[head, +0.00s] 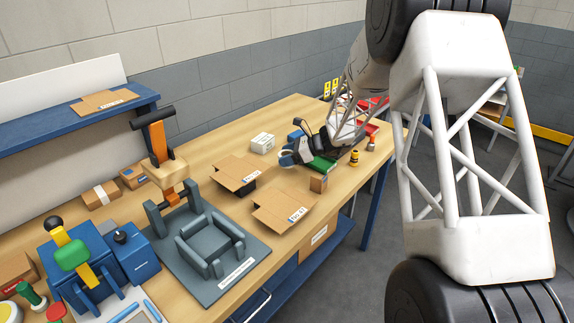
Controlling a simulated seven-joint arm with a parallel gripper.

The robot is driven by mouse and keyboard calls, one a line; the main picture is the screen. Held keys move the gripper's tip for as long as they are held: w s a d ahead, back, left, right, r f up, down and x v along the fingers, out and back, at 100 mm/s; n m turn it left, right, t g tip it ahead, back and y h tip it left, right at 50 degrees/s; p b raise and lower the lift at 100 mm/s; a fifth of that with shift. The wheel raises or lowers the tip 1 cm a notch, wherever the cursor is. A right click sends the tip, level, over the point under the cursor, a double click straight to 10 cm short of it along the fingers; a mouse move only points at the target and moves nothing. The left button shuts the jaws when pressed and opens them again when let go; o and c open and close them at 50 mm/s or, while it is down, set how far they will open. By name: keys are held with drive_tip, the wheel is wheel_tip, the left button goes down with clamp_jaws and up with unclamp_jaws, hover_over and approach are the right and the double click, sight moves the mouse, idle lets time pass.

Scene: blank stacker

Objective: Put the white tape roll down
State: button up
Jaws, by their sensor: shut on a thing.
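My gripper (287,158) is at the far middle of the workbench in the head view, low over the top, left of a green item. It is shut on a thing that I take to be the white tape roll. The roll is too small and too much covered by the fingers to make out clearly. I cannot tell whether it touches the bench or hangs just above it.
Open cardboard boxes (236,172) and (286,205) lie in front of my gripper. A grey fixture (212,287) fills the near bench.

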sight(287, 172)
drive_tip(key=shift+f, duration=1.85)
drive_tip(key=shift+f, duration=0.15)
drive_tip(key=o, duration=0.9)
drive_tip(key=shift+d+r, duration=0.15)
drive_tip(key=shift+r, duration=0.1)
drive_tip(key=v, duration=1.1)
drive_tip(key=shift+s+d+r, duration=0.1)
drive_tip(key=shift+s+d, duration=0.05)
drive_tip(key=shift+d, duration=0.15)
